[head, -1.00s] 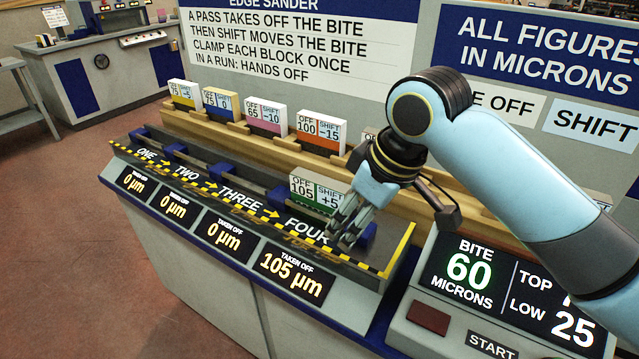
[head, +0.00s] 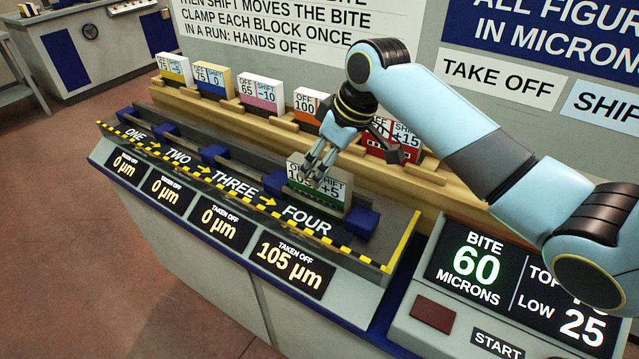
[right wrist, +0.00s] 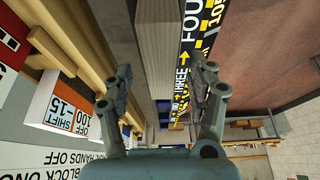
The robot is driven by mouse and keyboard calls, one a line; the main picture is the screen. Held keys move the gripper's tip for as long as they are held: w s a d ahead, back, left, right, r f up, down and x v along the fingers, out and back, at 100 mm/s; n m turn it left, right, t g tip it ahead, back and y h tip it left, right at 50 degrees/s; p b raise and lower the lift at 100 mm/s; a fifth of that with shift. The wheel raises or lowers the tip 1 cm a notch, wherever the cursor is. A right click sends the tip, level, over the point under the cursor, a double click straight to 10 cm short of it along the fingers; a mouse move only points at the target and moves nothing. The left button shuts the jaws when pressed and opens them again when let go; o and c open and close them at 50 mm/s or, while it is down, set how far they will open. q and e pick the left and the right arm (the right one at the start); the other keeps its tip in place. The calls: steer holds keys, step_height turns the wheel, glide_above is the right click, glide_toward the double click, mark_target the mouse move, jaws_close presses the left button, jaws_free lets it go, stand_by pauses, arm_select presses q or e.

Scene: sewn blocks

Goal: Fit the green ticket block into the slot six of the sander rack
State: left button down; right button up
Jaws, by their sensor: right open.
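The green ticket block (head: 321,186), marked OFF 105 and SHIFT +5 with a green strip low on its face, stands upright at the station marked FOUR, beside a blue clamp piece (head: 361,221). My right gripper (head: 316,178) is open, with its fingers over the block's upper face in the head view. In the right wrist view a pale grey block-like shape (right wrist: 165,40) lies beyond the spread fingers (right wrist: 167,72). Contact cannot be told. The wooden sander rack (head: 240,117) runs behind. Its slot numbers are not readable, so slot six cannot be identified. My left gripper is out of view.
A red one (head: 378,150) is partly hidden by my gripper. Stations one to three look empty. A control panel (head: 500,285) stands at right.

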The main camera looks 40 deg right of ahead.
steer(key=shift+x, duration=1.1)
steer(key=shift+f, duration=0.25)
jaws_close()
